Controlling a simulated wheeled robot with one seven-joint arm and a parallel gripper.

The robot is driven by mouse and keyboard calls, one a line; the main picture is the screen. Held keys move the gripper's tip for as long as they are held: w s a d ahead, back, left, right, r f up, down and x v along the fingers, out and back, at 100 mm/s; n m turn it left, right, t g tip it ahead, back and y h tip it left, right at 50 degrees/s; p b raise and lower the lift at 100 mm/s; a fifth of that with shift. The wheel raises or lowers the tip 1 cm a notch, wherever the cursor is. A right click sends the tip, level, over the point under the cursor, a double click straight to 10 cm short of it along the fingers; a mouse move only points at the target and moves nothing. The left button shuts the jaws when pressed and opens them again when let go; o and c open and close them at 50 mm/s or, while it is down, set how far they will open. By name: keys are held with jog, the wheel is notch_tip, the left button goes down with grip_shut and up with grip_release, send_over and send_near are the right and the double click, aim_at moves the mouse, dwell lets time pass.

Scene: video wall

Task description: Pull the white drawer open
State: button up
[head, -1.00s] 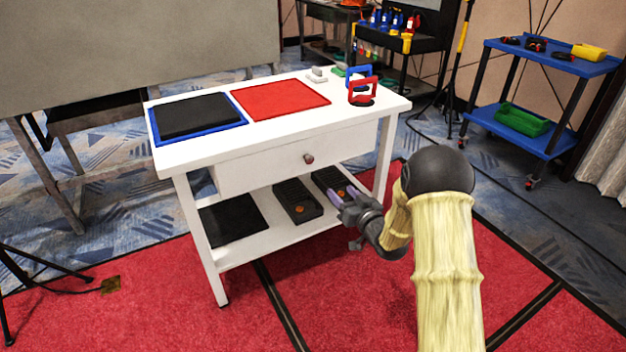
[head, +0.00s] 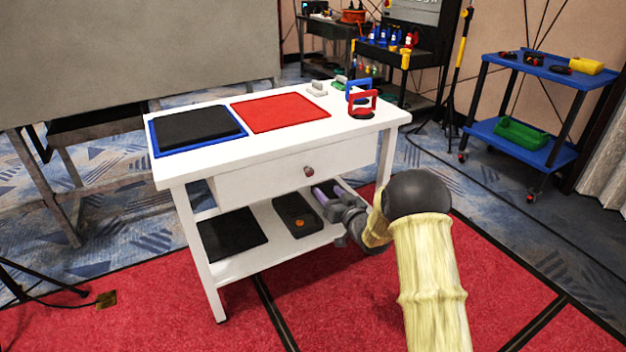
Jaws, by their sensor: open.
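The white drawer (head: 262,173) sits under the top of a white table (head: 186,167). Its front has one small round reddish-brown knob (head: 309,171) near the middle. The drawer front looks slightly forward of the table's left leg; I cannot tell exactly how far it stands out. My gripper (head: 322,192) is open, with purple-grey fingers, just below and right of the knob. It looks apart from the knob and holds nothing that I can see.
On the tabletop are a black pad on a blue mat (head: 158,151), a red mat (head: 281,113) and red and blue upright frames (head: 363,103). The lower shelf holds a black mat (head: 232,234) and dark trays (head: 297,215). A blue cart (head: 530,60) stands at right. Red carpet lies clear in front.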

aim_at(311, 174)
jog(key=b+x, duration=0.2)
jog(key=x, duration=0.8)
jog(key=shift+w+a, duration=0.2)
grip_shut()
